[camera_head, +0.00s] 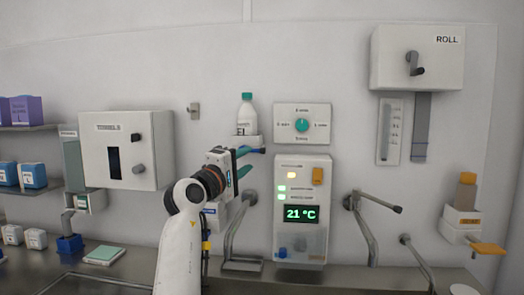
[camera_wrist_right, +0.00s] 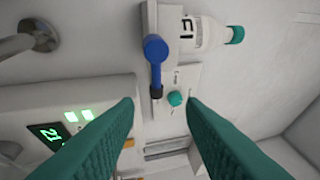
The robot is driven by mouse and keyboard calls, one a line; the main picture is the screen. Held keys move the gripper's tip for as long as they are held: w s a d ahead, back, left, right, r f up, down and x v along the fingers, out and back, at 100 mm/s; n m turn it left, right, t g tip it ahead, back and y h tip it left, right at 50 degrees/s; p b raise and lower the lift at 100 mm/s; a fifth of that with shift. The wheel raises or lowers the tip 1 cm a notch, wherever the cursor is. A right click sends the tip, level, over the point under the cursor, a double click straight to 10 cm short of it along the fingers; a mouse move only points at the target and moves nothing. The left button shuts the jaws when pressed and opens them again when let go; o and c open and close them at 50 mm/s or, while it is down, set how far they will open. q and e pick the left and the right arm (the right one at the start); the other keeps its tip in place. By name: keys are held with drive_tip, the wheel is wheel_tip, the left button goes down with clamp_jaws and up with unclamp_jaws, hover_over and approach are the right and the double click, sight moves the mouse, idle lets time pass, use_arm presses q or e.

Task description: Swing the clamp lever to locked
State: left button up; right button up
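The clamp lever (camera_wrist_right: 155,65) is blue with a dark tip. It is mounted on the white bottle clamp (camera_wrist_right: 150,20) that holds a white bottle (camera_wrist_right: 208,33) with a teal cap. In the head view the lever (camera_head: 257,151) points right, below the bottle (camera_head: 246,113). My right gripper (camera_wrist_right: 160,104) is open with teal fingers. In the wrist view the lever's dark tip shows between and beyond the fingertips; I see no contact. In the head view the right gripper (camera_head: 243,162) is close to the lever and partly covers the clamp. My left gripper is not in view.
A panel with a teal dial (camera_head: 302,125) is right of the clamp, above a 21 °C control unit (camera_head: 301,242). Wall bars (camera_head: 233,232) stand below the gripper. A dispenser box (camera_head: 124,135) hangs left, a roll box (camera_head: 417,65) upper right.

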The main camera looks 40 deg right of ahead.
sight(260, 151)
drive_tip(key=p+x, duration=0.1)
drive_tip(key=x, duration=0.7)
drive_tip(key=shift+w+d, duration=0.1)
drive_tip(key=shift+d, duration=0.3)
drive_tip(key=shift+f, duration=0.1)
clamp_jaws()
